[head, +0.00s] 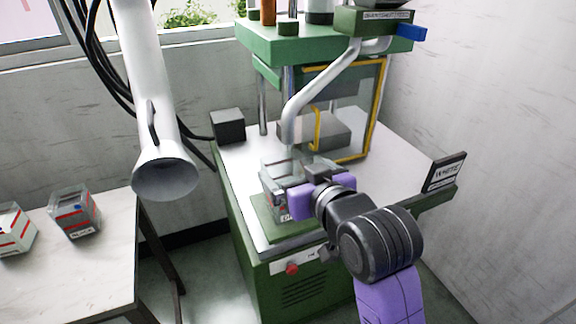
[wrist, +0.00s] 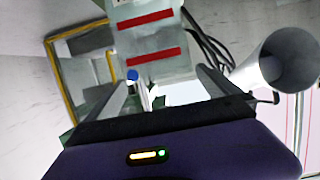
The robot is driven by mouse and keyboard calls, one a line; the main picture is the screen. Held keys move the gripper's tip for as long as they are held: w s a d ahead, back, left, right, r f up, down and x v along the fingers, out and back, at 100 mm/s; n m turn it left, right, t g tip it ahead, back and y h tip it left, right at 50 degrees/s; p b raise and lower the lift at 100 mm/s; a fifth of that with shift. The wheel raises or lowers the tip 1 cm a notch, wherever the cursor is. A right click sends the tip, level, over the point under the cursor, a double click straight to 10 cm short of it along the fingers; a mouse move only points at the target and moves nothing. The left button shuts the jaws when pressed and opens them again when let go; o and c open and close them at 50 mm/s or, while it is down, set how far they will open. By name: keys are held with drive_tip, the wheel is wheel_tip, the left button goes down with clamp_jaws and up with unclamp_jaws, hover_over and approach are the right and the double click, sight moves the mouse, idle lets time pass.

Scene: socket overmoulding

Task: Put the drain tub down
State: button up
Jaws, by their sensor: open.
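The drain tub (head: 272,183), a clear-grey box with red stripes and a label low on its front, sits upright on the green plate (head: 262,222) at the front of the press table. In the wrist view the tub (wrist: 150,52) shows just beyond the fingertips, with two red bands and a blue dot near its edge. My gripper (wrist: 160,80) is open, its fingers spread apart with the tub ahead of them. In the head view my gripper (head: 296,172) is at the tub's upper right and hides part of it. Whether a finger touches the tub I cannot tell.
A grey pipe (head: 305,98) comes down just behind the tub. The green press (head: 290,38) and a yellow-framed guard (head: 372,110) stand behind. A white funnel duct (head: 163,160) hangs left. Two similar striped boxes (head: 76,213) stand on the left table (head: 95,275). A sign (head: 444,173) stands right.

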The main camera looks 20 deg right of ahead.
drive_tip(key=p+v, duration=0.4)
drive_tip(key=v, duration=0.3)
drive_tip(key=shift+s, duration=0.35)
drive_tip(key=shift+r, duration=0.15)
drive_tip(key=s+f, duration=0.7)
drive_tip(key=s, duration=0.4)
drive_tip(key=s+f, duration=0.8)
drive_tip(key=s, duration=0.4)
drive_tip(key=v, duration=0.9)
drive_tip(key=shift+s+f, duration=0.3)
drive_tip(key=shift+f, duration=0.05)
